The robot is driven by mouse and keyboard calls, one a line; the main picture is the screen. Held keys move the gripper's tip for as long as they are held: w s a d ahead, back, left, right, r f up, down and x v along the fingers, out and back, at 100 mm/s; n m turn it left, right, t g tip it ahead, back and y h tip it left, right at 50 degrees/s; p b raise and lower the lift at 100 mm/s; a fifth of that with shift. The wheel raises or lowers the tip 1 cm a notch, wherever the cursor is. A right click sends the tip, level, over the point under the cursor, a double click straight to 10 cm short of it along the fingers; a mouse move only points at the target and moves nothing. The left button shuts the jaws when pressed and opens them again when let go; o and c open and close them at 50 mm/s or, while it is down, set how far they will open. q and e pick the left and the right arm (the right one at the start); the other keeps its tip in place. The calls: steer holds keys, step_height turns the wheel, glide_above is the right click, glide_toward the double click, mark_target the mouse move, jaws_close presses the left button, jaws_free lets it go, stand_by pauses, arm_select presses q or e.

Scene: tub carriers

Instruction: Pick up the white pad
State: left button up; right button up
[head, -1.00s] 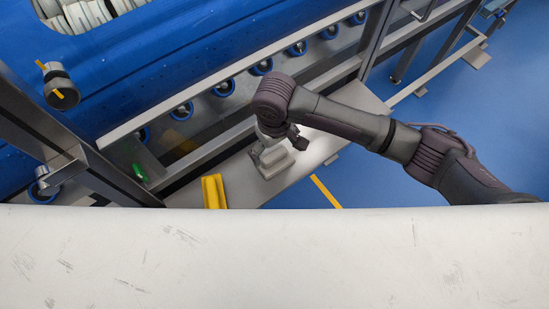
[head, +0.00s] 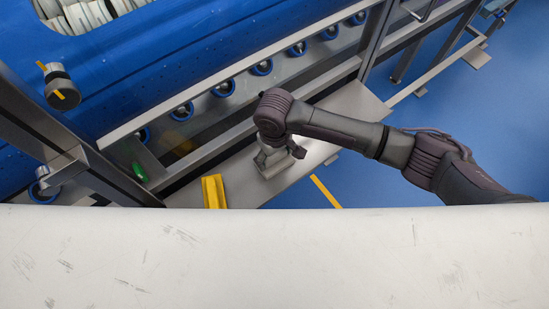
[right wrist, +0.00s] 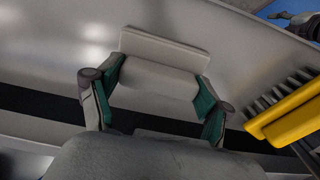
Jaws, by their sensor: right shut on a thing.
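The white pad (right wrist: 165,45) is a pale block with a wider flat part and a rounded part. In the right wrist view its rounded part sits between the two green-lined fingers of my right gripper (right wrist: 158,85), which are shut on it. In the head view my right gripper (head: 280,152) is over the grey shelf, and the pad (head: 269,164) shows partly below it. The wrist and fingers hide some of the pad. I cannot tell whether the pad touches the shelf. My left gripper is not in view.
A yellow brush (head: 213,190) lies on the shelf (head: 238,178) left of the pad; its dark bristles show in the right wrist view (right wrist: 285,112). A metal rail with blue rollers (head: 223,88) runs behind. A pale surface (head: 275,260) fills the front.

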steer(key=shift+r, duration=0.1)
step_height(320, 180, up, 4)
steer(key=shift+r, duration=0.1)
steer(key=s+d+r, duration=0.6)
steer(key=s+d, duration=0.1)
steer(key=s, duration=0.2)
steer(key=shift+s+r, duration=0.25)
steer(key=shift+r, duration=0.05)
